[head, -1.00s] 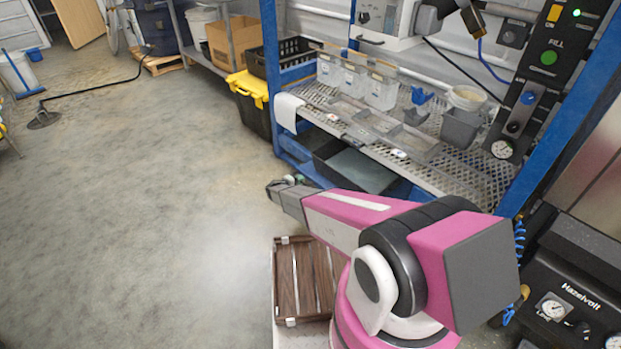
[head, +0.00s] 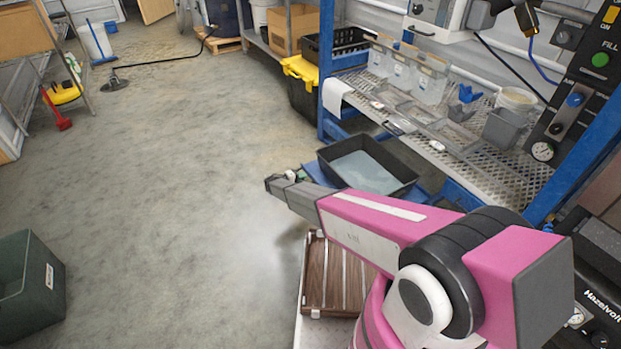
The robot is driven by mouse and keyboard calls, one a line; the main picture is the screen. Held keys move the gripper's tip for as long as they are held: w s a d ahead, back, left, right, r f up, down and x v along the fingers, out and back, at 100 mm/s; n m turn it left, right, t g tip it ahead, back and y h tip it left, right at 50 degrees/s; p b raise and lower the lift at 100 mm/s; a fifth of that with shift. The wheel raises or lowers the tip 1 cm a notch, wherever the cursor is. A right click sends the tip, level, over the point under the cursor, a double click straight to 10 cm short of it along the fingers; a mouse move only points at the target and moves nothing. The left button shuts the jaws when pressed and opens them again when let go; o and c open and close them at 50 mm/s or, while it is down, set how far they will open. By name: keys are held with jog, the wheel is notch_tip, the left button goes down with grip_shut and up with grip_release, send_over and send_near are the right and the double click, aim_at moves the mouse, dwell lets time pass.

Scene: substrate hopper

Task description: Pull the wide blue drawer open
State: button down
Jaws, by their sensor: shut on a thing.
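The wide blue drawer (head: 420,193) stands pulled out from beneath the blue-framed bench. Its blue parts show at both sides of a black bin (head: 397,192) that rides in it, with grey material inside. My gripper (head: 287,179) is at the drawer's near left, low beside its front, and is shut on the drawer. My own pink arm hides much of the drawer front, and the handle and fingertips cannot be made out.
A perforated bench shelf (head: 470,150) with clear bins is above and behind the drawer. A slatted wooden crate (head: 333,280) is close below my arm. A dark green bin (head: 30,285) stands at left. The floor between is clear.

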jog(key=shift+s+a, duration=0.35)
jog(key=shift+a, duration=0.2)
jog(key=c, duration=1.1)
grip_release()
jog(key=shift+c, duration=0.2)
jog(key=v, duration=1)
jog(key=shift+s+a, duration=0.25)
jog(key=shift+a, duration=0.05)
